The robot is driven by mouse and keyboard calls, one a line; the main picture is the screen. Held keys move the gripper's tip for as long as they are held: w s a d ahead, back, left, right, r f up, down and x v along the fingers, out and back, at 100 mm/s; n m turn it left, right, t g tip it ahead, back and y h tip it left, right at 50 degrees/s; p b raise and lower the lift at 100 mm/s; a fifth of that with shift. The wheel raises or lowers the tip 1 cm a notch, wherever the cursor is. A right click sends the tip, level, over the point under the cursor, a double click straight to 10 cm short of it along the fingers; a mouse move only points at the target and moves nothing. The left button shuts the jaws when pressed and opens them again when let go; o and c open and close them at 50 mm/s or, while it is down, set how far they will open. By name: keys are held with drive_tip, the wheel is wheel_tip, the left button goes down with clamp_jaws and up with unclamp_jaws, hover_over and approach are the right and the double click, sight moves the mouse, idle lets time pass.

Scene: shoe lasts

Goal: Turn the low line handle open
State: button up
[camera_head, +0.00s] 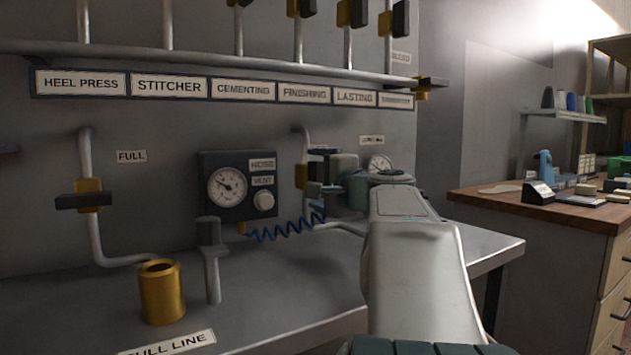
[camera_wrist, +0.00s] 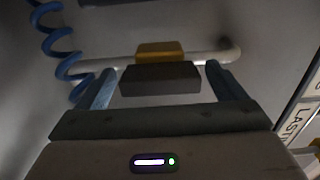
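The valve that my gripper (camera_wrist: 160,67) faces has a dark bar handle (camera_wrist: 160,79) and a yellow body (camera_wrist: 158,51) on a pale pipe. In the wrist view, the handle lies crosswise between my two fingers, with a gap on each side. My gripper is open around it. In the head view, the yellow body (camera_head: 301,176) shows on the right-hand bent pipe, and my gripper and arm hide most of the handle. The small label above right is too small to read. A similar valve (camera_head: 90,195) stands at left beside the FULL label.
A gauge box (camera_head: 238,187) and a blue coiled hose (camera_head: 285,229) are close left of my gripper. A brass cup (camera_head: 162,292) and a grey post (camera_head: 211,260) stand on the bench. A labelled rail (camera_head: 220,88) with several valves runs above.

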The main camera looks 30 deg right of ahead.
drive_tip(key=shift+s, duration=0.3)
drive_tip(key=s+p, duration=0.2)
drive_tip(key=s, duration=1.1)
drive_tip(key=shift+a+p, duration=0.3)
drive_tip(key=shift+a, duration=0.15)
drive_tip(key=shift+s, duration=0.1)
